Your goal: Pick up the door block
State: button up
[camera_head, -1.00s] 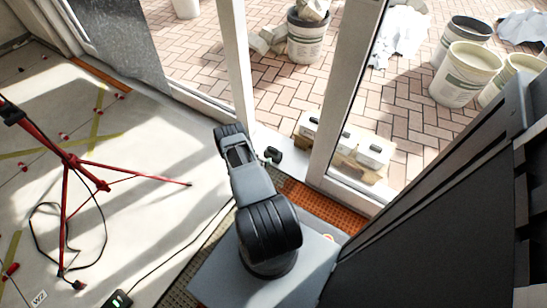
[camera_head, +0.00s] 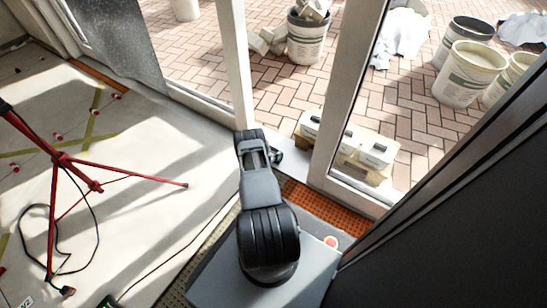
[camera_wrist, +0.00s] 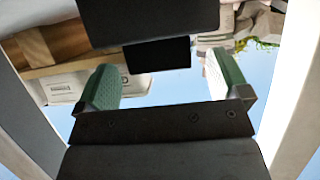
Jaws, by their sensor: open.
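My gripper shows in the wrist view (camera_wrist: 165,85) with its two green-padded fingers wide apart. A dark block (camera_wrist: 157,55) shows beyond and between the fingers, under a larger dark shape at the top edge. I cannot tell whether this is the door block or a part of my own arm. No gap or contact with the fingers can be judged. In the head view my arm reaches to the door post, and only a small dark green piece of my gripper (camera_head: 276,156) shows beside it, over the pale sill. No door block can be made out for sure there.
The white door frame (camera_head: 342,95) stands close to my arm. White packs (camera_head: 375,151) lie on wood just outside, with buckets (camera_head: 466,75) on the brick paving beyond. A red tripod (camera_head: 62,160) with a cable stands at left on open floor.

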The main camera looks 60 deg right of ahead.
jog(key=shift+d, duration=0.15)
jog(key=shift+c, duration=0.2)
jog(key=c, duration=1.7)
